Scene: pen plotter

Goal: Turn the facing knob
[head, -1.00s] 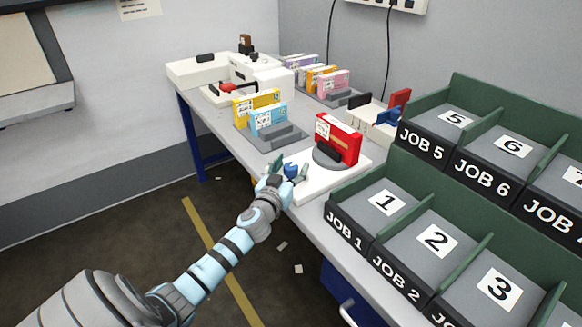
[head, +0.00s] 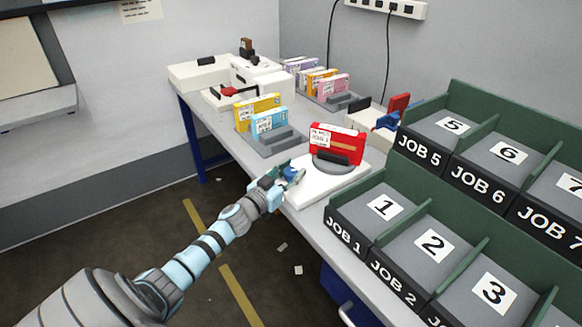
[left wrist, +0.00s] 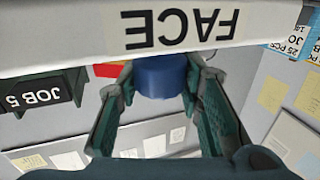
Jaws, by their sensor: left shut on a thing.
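The facing knob is a blue round knob (head: 292,174) on the front of a white base (head: 322,184) at the near edge of the bench. In the left wrist view the knob (left wrist: 160,76) sits between my fingers, below an upside-down FACE label (left wrist: 182,29). My left gripper (head: 281,177) is shut on the knob; it also shows in the left wrist view (left wrist: 160,88). A red cartridge marked JOB 1 (head: 338,145) stands on a round grey turntable (head: 325,166) on the base. My right gripper is not in view.
Green racks with JOB 1 (head: 344,232) and JOB 5 (head: 419,148) bins stand close at the right. A grey holder with yellow (head: 257,107) and blue (head: 268,123) cartridges is behind the base. Floor in front of the bench is open.

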